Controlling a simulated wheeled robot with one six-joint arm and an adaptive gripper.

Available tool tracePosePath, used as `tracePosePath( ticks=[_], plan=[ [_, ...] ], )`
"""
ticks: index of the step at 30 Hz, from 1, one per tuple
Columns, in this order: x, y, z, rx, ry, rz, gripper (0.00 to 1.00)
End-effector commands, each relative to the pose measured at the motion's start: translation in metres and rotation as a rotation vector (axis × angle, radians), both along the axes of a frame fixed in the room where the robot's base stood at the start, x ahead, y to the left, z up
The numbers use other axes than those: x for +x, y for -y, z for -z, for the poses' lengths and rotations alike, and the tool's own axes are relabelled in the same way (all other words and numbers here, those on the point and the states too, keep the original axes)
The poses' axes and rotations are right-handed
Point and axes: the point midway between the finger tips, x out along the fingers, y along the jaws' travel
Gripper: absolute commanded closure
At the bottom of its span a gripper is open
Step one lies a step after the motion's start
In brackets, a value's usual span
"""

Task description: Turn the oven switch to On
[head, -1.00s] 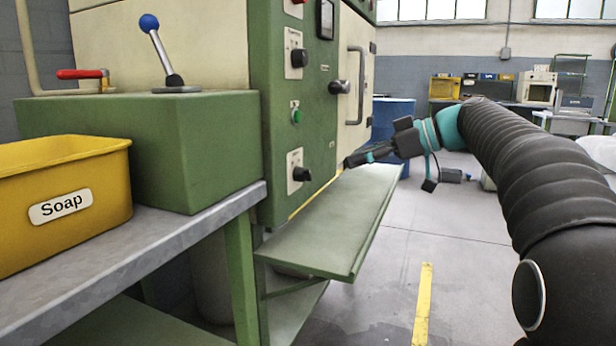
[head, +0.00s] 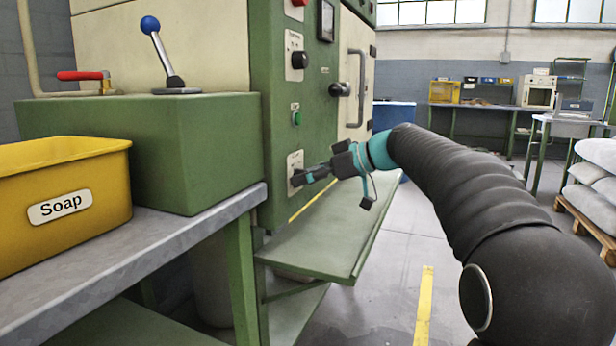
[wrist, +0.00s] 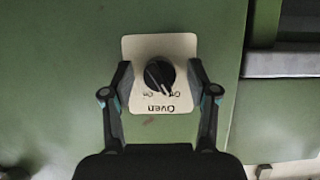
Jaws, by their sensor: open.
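The oven switch (wrist: 159,75) is a round black knob on a cream plate (wrist: 160,47) labelled "Oven", with "Off" and "On" marks, upside down in the wrist view. Its white pointer line is slanted; I cannot tell for sure which mark it is set to. In the head view the oven plate (head: 295,160) is low on the green panel, and my gripper covers the knob. My gripper (head: 296,180) points left at the plate. In the wrist view my gripper (wrist: 160,82) is open, with one finger on each side of the knob and gaps between them and it.
A green shelf (head: 335,235) juts out below my gripper. A yellow Soap bin (head: 90,170) stands on the bench at the left.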

Motion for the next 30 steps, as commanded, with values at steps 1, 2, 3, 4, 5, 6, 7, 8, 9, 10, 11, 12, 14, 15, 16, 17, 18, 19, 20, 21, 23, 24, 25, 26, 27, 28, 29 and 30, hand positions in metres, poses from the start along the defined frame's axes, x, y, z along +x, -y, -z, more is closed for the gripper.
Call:
tracePosePath(
  ticks=[1,2,3,4,5,6,7,8,9,10,11,12,14,15,16,17,18,19,20,21,23,24,25,26,27,28,29,30],
  plan=[
    [0.0,-0.0001,0.0,0.0,0.0,0.0,0.41],
    [0.0001,-0.0001,0.0,0.0,0.0,0.0,0.41],
    [0.0001,0.0,0.0,0.0,0.0,0.0,0.41],
    [0.0001,0.0001,0.0001,0.0,0.0,0.0,0.41],
    [0.0,0.0002,0.0001,0.0,0.0,0.0,0.41],
    [0.0,0.0002,0.0001,0.0,0.0,0.0,0.49],
    [0.0,0.0002,0.0,0.0,0.0,0.0,0.56],
    [0.0001,0.0003,0.0,0.0,0.0,0.0,0.64],
    [0.0001,0.0003,0.0,0.0,0.0,0.0,0.74],
    [0.0001,0.0004,0.0,0.0,0.0,0.0,0.81],
    [0.0,0.0003,0.0,0.0,0.0,0.0,0.89],
    [0.0,0.0003,0.0,0.0,0.0,0.0,0.99],
    [0.0,0.0003,0.0,0.0,0.0,0.0,1.0],
    [0.0,0.0003,0.0,0.0,0.0,0.0,1.0],
    [0.0,0.0003,0.0,0.0,-0.001,0.0,1.0],
    [0.0,0.0003,-0.0001,0.001,-0.002,0.0,1.0],
    [0.0001,0.0004,-0.0002,0.002,-0.005,0.0,1.0],
    [0.0001,0.0003,-0.0003,0.003,-0.008,0.0,1.0],
    [0.0002,0.0004,-0.0005,0.005,-0.013,0.0,1.0],
    [0.0003,0.0005,-0.0007,0.008,-0.021,0.001,1.0],
    [0.0004,0.0006,-0.001,0.013,-0.038,0.0,1.0],
    [0.0005,0.0007,-0.0012,0.018,-0.053,-0.001,1.0],
    [0.0006,0.0007,-0.0013,0.023,-0.066,0.0,1.0],
    [0.0009,0.0008,-0.0014,0.028,-0.08,-0.001,1.0],
    [0.0013,0.0009,-0.0016,0.036,-0.102,0.0,1.0],
    [0.0013,0.001,-0.0019,0.043,-0.12,0.0,1.0],
    [0.0012,0.001,-0.0023,0.05,-0.14,0.0,1.0],
    [0.0014,0.0011,-0.0027,0.061,-0.167,0.0,1.0]
  ],
)
